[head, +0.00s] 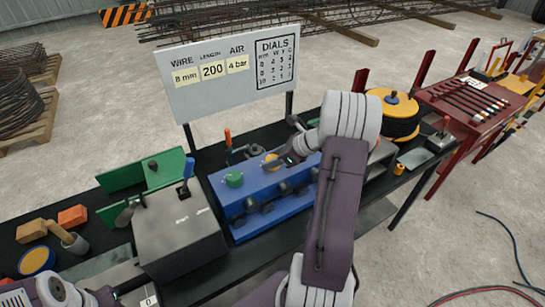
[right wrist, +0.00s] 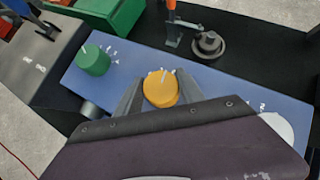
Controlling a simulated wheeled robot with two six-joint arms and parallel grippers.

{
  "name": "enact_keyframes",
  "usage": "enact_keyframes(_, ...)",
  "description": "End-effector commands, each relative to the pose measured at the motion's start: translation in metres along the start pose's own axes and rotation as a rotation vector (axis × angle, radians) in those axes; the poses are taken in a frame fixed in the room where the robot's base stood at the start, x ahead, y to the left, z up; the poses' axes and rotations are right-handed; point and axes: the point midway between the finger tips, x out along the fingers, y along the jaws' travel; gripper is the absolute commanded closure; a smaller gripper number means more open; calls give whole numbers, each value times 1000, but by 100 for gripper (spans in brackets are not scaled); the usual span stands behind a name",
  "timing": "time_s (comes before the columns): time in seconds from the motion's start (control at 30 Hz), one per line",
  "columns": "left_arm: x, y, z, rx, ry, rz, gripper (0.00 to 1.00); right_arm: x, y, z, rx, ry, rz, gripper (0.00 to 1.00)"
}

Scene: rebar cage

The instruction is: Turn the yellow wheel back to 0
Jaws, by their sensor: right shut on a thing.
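The yellow wheel (head: 271,160) sits on top of the blue box (head: 238,199), right of a green wheel (head: 234,179). My right gripper (head: 284,160) reaches it from the right. In the right wrist view the yellow wheel (right wrist: 161,90) is between the two fingers of my right gripper (right wrist: 160,92), which are shut on its sides. A short white line shows on its top, near the far edge.
A white wheel (right wrist: 279,130) is partly hidden behind my right gripper. A sign (head: 228,72) with a dial table stands behind. A grey box (head: 180,232) stands left of the blue box, and a yellow spool (head: 393,103) right.

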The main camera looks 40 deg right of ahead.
Motion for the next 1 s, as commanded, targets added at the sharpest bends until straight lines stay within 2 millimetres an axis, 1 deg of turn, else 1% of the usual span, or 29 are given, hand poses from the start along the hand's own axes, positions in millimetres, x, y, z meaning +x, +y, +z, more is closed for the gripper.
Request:
enact_keyframes(0.03,-10,0,-1,0,0,0,64,-3,0,2,-18,1,24,95)
enact_keyframes(0.2,-30,1,-3,0,0,0,64,-4,0,4,-120,1,125,95)
enact_keyframes(0.5,-61,1,-6,0,0,0,64,-3,0,2,-324,2,326,95)
enact_keyframes(0.7,-71,1,-7,0,0,0,64,0,0,1,-451,2,452,95)
enact_keyframes(1.0,-73,1,-8,0,0,0,64,1,0,-1,-596,2,595,95)
